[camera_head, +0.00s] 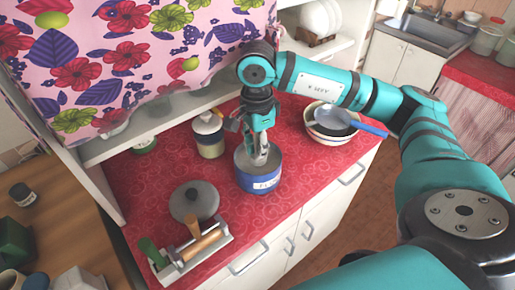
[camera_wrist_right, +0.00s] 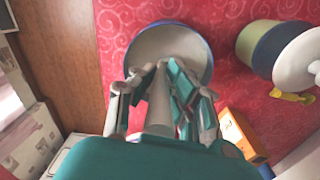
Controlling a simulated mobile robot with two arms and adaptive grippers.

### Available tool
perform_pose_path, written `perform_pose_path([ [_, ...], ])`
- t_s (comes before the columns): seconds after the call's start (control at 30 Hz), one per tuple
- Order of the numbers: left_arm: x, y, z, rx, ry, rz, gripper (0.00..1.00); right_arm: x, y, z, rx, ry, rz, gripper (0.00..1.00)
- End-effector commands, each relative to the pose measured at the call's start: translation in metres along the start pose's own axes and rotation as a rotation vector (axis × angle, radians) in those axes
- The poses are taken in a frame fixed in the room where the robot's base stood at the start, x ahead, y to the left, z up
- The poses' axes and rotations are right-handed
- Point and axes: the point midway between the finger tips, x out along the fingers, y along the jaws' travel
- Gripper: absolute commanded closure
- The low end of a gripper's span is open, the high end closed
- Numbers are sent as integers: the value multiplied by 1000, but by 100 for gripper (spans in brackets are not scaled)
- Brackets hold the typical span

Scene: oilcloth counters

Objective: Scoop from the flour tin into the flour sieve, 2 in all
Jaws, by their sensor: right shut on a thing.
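The flour tin (camera_head: 258,183), blue with a pale label, stands open on the red counter; its round mouth and pale inside also show in the wrist view (camera_wrist_right: 190,42). My right gripper (camera_head: 261,140) is directly above the tin, pointing down. It is shut on a pale grey scoop (camera_wrist_right: 159,105), whose far end reaches into the tin's mouth; how deep, and whether it carries flour, I cannot tell. The flour sieve (camera_head: 331,118), grey with a blue handle, rests across a light bowl to the right of the tin. My left gripper is not in view.
A lidded canister (camera_head: 208,134) stands behind and left of the tin. The counter between tin and bowl is clear.

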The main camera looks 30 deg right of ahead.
Motion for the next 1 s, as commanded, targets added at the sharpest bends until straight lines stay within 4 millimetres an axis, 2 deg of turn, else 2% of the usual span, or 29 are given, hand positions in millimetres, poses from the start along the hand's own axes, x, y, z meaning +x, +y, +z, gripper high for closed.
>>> perform_pose_path([
  [0.03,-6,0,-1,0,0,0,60,-9,0,0,-1,0,-1,100],
  [0.5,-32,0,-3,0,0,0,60,-55,1,0,-1,-1,-1,100],
  [1.0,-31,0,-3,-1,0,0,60,-56,1,0,0,0,0,100],
])
